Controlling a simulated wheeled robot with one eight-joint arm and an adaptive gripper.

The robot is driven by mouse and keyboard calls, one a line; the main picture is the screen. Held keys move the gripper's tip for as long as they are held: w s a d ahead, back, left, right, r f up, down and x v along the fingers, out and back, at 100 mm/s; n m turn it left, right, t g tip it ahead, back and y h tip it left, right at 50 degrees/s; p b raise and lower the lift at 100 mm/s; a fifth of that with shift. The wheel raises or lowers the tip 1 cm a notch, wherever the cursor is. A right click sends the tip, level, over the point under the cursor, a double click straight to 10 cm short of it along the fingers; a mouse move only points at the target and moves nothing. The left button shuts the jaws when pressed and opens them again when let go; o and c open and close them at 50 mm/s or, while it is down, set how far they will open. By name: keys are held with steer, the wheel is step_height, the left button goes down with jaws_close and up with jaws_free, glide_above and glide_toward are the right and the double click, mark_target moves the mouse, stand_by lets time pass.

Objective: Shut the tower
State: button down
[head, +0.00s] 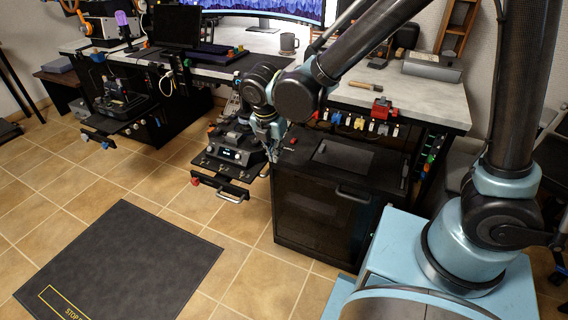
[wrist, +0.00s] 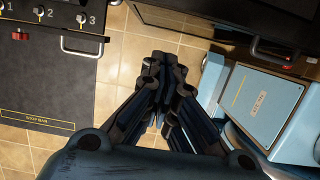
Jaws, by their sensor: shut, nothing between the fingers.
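The tower looks to be the black box-shaped cabinet (head: 318,215) under the right part of the desk. A bar handle (head: 352,195) sits near the top of its dark front. I cannot tell surely whether that front is open or shut. In the wrist view, a dark panel edge (wrist: 200,22) with a red-ended bar handle (wrist: 272,52) shows at the top. My gripper (wrist: 165,72) is shut and empty, pointing down over the tiled floor, apart from both handles in view. In the head view my gripper (head: 274,150) is partly hidden by the arm, left of the cabinet.
A pulled-out control tray (head: 222,188) with a handle lies left of the cabinet; numbered knobs (wrist: 62,16) show in the wrist view. The desk (head: 430,95) carries a mug and small items. A dark floor mat (head: 120,262) lies front left. Tiles between are clear.

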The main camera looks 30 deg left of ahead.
mark_target(283, 163)
steer(key=shift+w+a+f, duration=0.1)
steer(key=shift+w+f, duration=0.9)
steer(key=shift+f, duration=0.65)
steer(key=shift+w+a+f, duration=0.1)
steer(key=shift+w+f, duration=0.95)
steer(key=shift+f, duration=0.55)
steer(key=shift+w+a+f, duration=0.1)
steer(key=shift+w+f, duration=0.9)
steer(key=shift+f, duration=0.65)
steer(key=shift+w, duration=0.1)
